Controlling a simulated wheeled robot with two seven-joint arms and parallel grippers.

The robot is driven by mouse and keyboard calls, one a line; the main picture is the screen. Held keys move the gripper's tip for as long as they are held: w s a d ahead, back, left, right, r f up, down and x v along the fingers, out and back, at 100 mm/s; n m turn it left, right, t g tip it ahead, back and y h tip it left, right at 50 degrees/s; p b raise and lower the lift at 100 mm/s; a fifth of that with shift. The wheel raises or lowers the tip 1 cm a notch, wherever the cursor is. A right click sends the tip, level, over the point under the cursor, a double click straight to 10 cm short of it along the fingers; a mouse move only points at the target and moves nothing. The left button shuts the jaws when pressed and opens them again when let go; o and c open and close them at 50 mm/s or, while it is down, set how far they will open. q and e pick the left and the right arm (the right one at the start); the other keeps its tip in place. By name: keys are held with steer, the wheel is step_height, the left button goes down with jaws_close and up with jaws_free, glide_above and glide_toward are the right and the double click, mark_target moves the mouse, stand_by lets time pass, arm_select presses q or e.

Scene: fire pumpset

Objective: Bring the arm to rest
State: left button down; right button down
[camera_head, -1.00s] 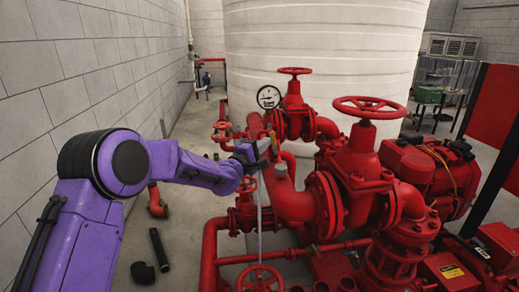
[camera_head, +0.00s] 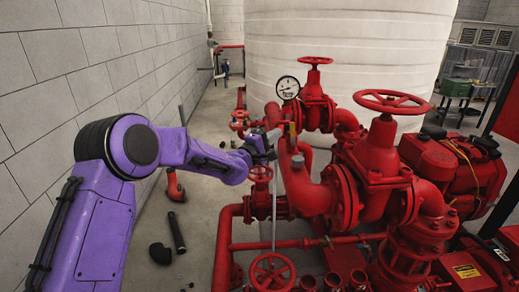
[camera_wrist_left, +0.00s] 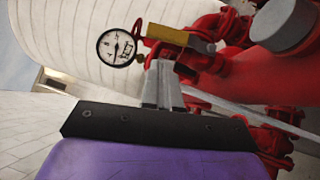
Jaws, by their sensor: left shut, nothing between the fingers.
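My purple left arm comes in from the left in the head view. Its left gripper (camera_head: 272,137) is at the red pipework, beside the upright red pipe with the grey cap. In the left wrist view the gripper's two grey fingers (camera_wrist_left: 162,85) are together with nothing between them. A yellow lever handle (camera_wrist_left: 181,38) on the red pipework shows just beyond the fingertips; I cannot tell whether they touch it. My right gripper is not in view.
A pressure gauge (camera_head: 288,87) stands behind the gripper. Red valves with a large handwheel (camera_head: 392,102) fill the right. A big white tank (camera_head: 350,45) is behind. A block wall (camera_head: 95,70) runs along the left, with black pipe pieces (camera_head: 177,233) on the floor.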

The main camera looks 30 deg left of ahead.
arm_select(q)
steer(key=s+a+f+m+y+b, duration=0.2)
steer(key=s+a+b, duration=0.2)
steer(key=s, duration=0.7)
steer(key=s+d+f+m+g+y+b, duration=0.15)
steer(key=s+f+g, duration=0.35)
steer(key=f, duration=0.9)
steer(key=s+d+f+m+g+y+p, duration=0.1)
steer(key=s+f+m+g+y, duration=0.15)
steer(key=s+f, duration=0.75)
steer(key=s+f+m+g, duration=0.1)
steer(key=s+f+g, duration=0.1)
steer(key=s+f, duration=0.5)
steer(key=s+f+m+g+y+b, duration=0.1)
steer(key=s+f+m+g, duration=0.1)
steer(key=s+f, duration=0.6)
steer(key=s+f+m+g+b, duration=0.1)
steer(key=s+f+g, duration=0.3)
steer(key=s+f, duration=0.4)
steer(key=shift+s+d+f+m+y, duration=0.1)
steer(key=shift+s+d+m+y, duration=0.1)
steer(key=shift+s, duration=0.8)
steer(key=shift+s+d+f+m+y, duration=0.1)
steer(key=shift+s+d+y, duration=0.1)
steer(key=shift+s, duration=0.8)
